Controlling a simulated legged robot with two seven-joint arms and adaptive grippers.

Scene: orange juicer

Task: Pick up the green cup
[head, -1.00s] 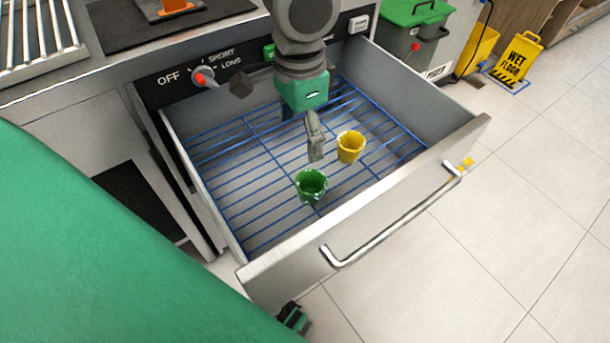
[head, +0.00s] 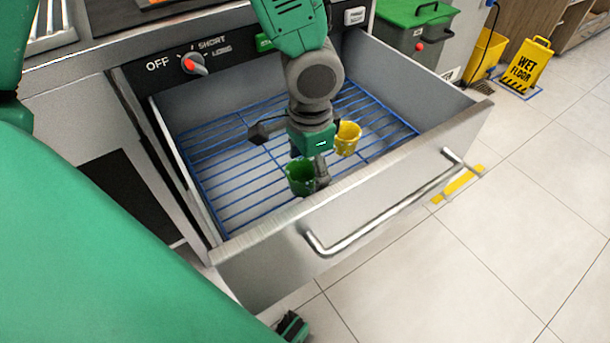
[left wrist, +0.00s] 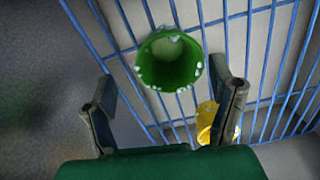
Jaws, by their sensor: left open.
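The green cup (head: 300,177) stands upright on the blue wire rack (head: 222,207) in the open drawer. My left gripper (head: 318,172) is low in the drawer, just to the right of the green cup in the head view, and partly hides it. In the left wrist view the gripper (left wrist: 165,105) is open and empty, with its fingers spread wide. The green cup (left wrist: 168,62) shows ahead of the gap between the fingers, and no contact is visible. My right gripper is not in the head view for certain.
A yellow cup (head: 347,138) stands on the rack close to my left gripper. In the left wrist view the yellow cup (left wrist: 207,122) is partly behind the right finger. The drawer front (head: 360,205) and its side walls enclose the space. A wet floor sign (head: 527,66) stands far off.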

